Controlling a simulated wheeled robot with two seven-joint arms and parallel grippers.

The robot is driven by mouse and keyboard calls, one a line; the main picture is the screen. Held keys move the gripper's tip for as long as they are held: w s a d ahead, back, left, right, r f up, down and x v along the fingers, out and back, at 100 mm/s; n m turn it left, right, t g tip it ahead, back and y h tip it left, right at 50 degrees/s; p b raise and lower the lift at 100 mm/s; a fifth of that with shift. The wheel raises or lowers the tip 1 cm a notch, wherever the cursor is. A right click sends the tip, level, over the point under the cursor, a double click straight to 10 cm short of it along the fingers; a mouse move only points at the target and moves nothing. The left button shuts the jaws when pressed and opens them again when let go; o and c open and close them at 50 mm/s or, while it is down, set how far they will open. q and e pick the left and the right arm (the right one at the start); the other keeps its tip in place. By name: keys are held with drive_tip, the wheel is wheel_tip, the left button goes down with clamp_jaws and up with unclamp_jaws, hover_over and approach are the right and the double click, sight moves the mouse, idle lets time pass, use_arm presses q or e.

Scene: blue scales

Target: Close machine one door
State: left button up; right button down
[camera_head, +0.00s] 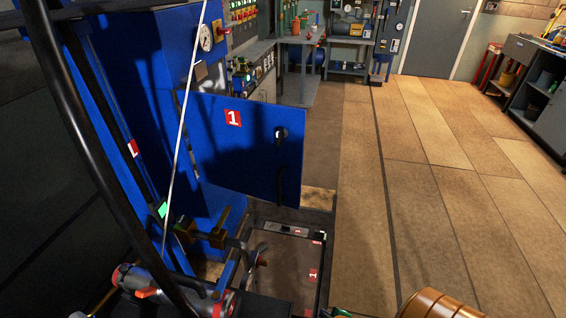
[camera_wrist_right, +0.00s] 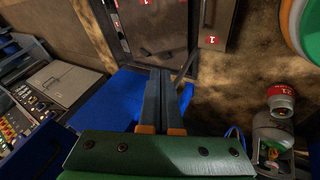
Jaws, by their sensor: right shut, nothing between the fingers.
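The blue machine one door (camera_head: 245,150) stands open in the head view, swung out from the blue machine body (camera_head: 125,110). It carries a red label "1" and has a round lock and a dark handle near its right edge. My right gripper (camera_wrist_right: 162,75) shows in the wrist view with its two dark fingers shut together and nothing between them. A blue panel (camera_wrist_right: 108,100) lies behind and left of the fingers; I cannot tell whether they touch it. In the head view the right gripper's fingers are not clearly visible. My left gripper is not in view.
A low frame (camera_head: 290,229) with red "1" labels stands below the door. Pipes and a valve (camera_head: 150,291) are at the lower left. A workbench (camera_head: 300,40) stands at the back. The tiled floor (camera_head: 430,170) to the right is clear.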

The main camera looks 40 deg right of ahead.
drive_tip(key=w+d+r+n+t+h+b, duration=0.1)
drive_tip(key=w+d+r+n+t, duration=0.15)
drive_tip(key=w+d+r, duration=0.35)
drive_tip(key=n+t+b, duration=0.2)
drive_tip(key=n+t, duration=0.5)
drive_tip(key=t, duration=0.2)
approach(292, 160)
drive_tip(key=s+a, duration=0.5)
drive_tip(key=shift+h, duration=0.4)
drive_tip(key=x, duration=0.4)
drive_tip(key=d+x, duration=0.1)
drive_tip(key=x, duration=0.2)
drive_tip(key=d+x, duration=0.1)
drive_tip(key=x, duration=0.3)
drive_tip(key=shift+d+f, duration=0.15)
drive_tip(key=shift+f, duration=0.1)
drive_tip(key=shift+w+d+r, duration=0.1)
drive_tip(key=shift+w+d, duration=0.05)
drive_tip(key=shift+d, duration=0.25)
